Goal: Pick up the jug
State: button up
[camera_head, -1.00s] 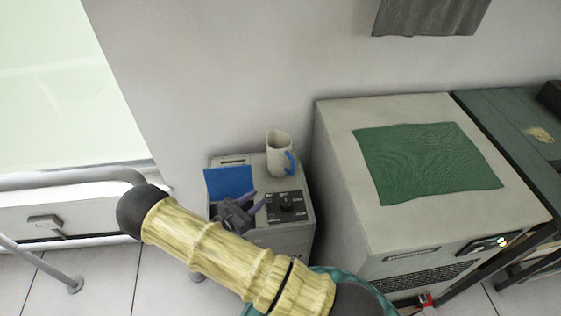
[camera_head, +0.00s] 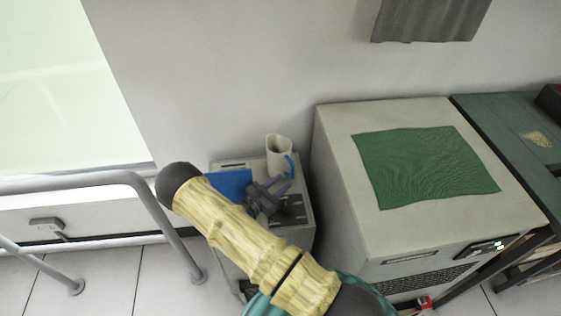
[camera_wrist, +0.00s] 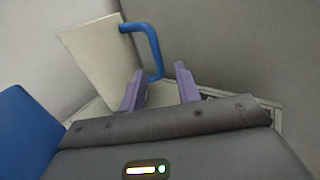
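The jug (camera_head: 277,151) is off-white with a blue handle and stands upright at the back of a small grey cabinet top. In the wrist view the jug (camera_wrist: 98,62) is at the upper left, and its blue handle (camera_wrist: 152,50) points toward the fingers. My gripper (camera_head: 282,185) is open, with its purple fingers just in front of the jug. In the wrist view the fingers (camera_wrist: 160,85) are apart with nothing between them, and the handle's lower end lies close beyond the left finger. I cannot tell whether they touch.
A blue card or panel (camera_head: 232,183) lies left of my gripper on the cabinet (camera_head: 231,162). The wall is close behind. A larger cabinet (camera_head: 335,125) with a green cloth (camera_head: 425,167) stands to the right. A grey rail (camera_head: 165,215) runs at the left.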

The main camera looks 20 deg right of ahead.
aim_at(292, 177)
jog(key=shift+w+d, duration=0.3)
jog(key=shift+d, duration=0.35)
jog(key=shift+r+p+x, duration=0.15)
jog(key=shift+p+x, duration=0.1)
jog(key=shift+x, duration=1.05)
jog(key=shift+r+p+x, duration=0.15)
jog(key=shift+p+x, duration=0.1)
jog(key=shift+x, duration=1.05)
jog(key=shift+w+a, duration=0.1)
grip_shut()
jog(key=shift+r, duration=0.1)
